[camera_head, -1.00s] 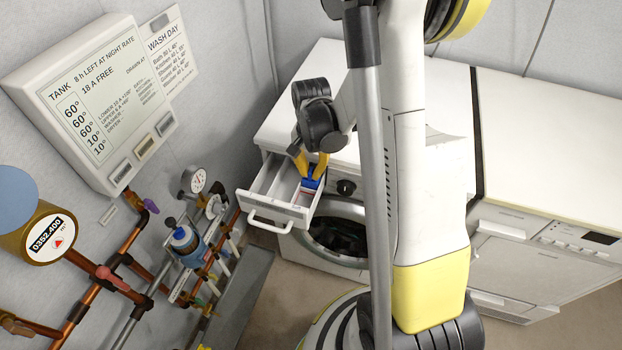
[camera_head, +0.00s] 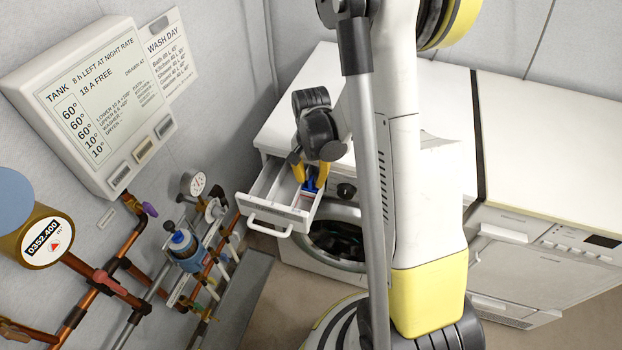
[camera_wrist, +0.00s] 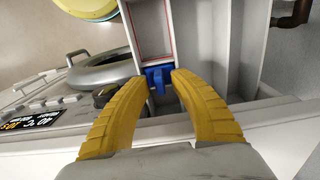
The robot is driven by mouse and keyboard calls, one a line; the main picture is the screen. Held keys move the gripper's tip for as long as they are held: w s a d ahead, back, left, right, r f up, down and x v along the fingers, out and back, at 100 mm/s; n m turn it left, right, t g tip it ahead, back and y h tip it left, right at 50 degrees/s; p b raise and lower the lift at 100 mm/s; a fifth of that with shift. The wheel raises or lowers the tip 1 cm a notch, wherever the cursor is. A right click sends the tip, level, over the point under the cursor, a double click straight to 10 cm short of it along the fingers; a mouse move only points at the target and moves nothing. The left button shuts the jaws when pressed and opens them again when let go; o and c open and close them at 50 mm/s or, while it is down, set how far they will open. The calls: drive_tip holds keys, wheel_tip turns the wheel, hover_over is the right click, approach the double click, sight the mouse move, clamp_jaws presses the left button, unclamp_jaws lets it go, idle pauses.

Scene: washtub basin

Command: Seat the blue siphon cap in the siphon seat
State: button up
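The blue siphon cap (camera_head: 311,184) is in the right-hand compartment of the pulled-out white drawer (camera_head: 283,216), at the end near the machine. In the wrist view the cap (camera_wrist: 157,79) lies across the end of a compartment with a red outline (camera_wrist: 151,28), its narrow fin upright. The siphon seat is hidden under the cap, and I cannot tell whether the cap is fully down. My gripper (camera_head: 310,180) points down over it. In the wrist view its yellow fingers (camera_wrist: 159,78) stand apart on either side of the fin, with small gaps.
The drawer's thin walls and other compartments lie beside my gripper. The washing machine top (camera_head: 330,105) is right behind it. A second white appliance (camera_head: 545,170) stands to the right.

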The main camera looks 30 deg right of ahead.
wheel_tip(320, 180, up, 11)
drive_tip(key=p, duration=0.4)
drive_tip(key=s+a+r+n+t, duration=0.7)
drive_tip(key=s+a+r+n, duration=0.3)
drive_tip(key=a+r, duration=0.3)
wheel_tip(320, 180, up, 3)
drive_tip(key=shift+s+a, duration=0.25)
drive_tip(key=shift+s, duration=0.2)
